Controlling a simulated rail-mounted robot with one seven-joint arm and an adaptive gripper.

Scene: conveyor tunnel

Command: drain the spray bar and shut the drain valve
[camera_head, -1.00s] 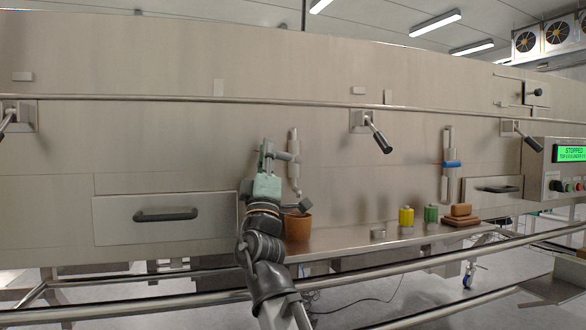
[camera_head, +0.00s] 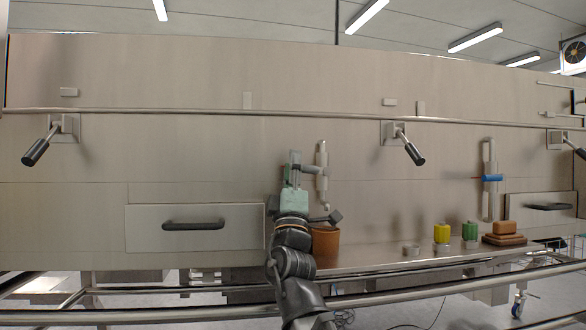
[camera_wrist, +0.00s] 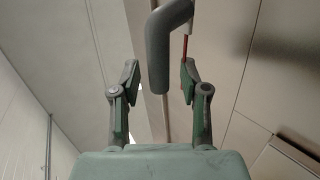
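A grey vertical pipe fitting (camera_head: 321,186), with a short arm reaching left, stands on the steel tunnel wall. My gripper (camera_head: 294,160) is beside its left end. In the wrist view my gripper (camera_wrist: 159,78) is open, with one finger on each side of a grey bent pipe end (camera_wrist: 159,65). I cannot tell whether either finger touches it. A thin red rod or lever (camera_wrist: 186,48) shows by the right fingertip. A brown bucket (camera_head: 325,247) stands on the ledge below the fitting, partly behind my arm. A second vertical pipe (camera_head: 486,207) with a blue handle (camera_head: 493,178) is farther right.
On the ledge (camera_head: 375,256) to the right are a small metal cup (camera_head: 411,249), a yellow container (camera_head: 442,233), a green one (camera_head: 470,231) and brown blocks (camera_head: 504,235). Black-handled levers (camera_head: 412,152) hang along the wall. Long rails (camera_head: 420,292) cross in front.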

